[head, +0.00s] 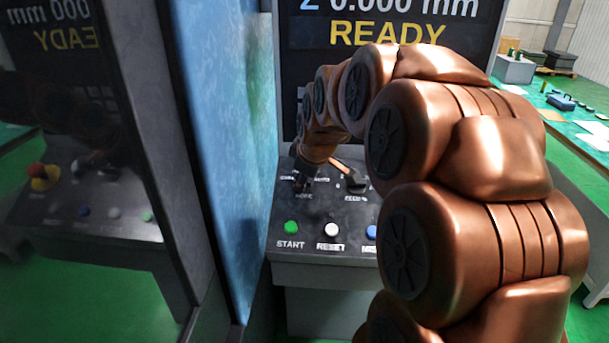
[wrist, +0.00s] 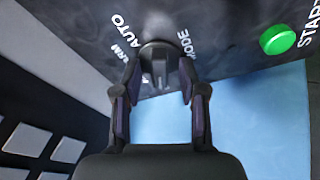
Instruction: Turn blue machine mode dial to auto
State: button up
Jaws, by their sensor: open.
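The mode dial (wrist: 158,52) is a dark round knob with a grip bar on the grey panel. In the wrist view it sits between the two fingers of my gripper (wrist: 158,76), which are open on either side of it. I cannot tell whether either finger touches it. The words AUTO and MODE are printed beside the dial, with a partly readable label ending in ARM. Which label the dial points at is unclear.
The blue machine side (head: 222,150) stands close left of the panel. Green START (head: 291,228) and white RESET (head: 331,230) buttons sit in front of the dial. A feed knob (head: 356,183) is to its right. The screen (head: 390,25) behind reads READY.

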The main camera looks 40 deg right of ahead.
grip_shut()
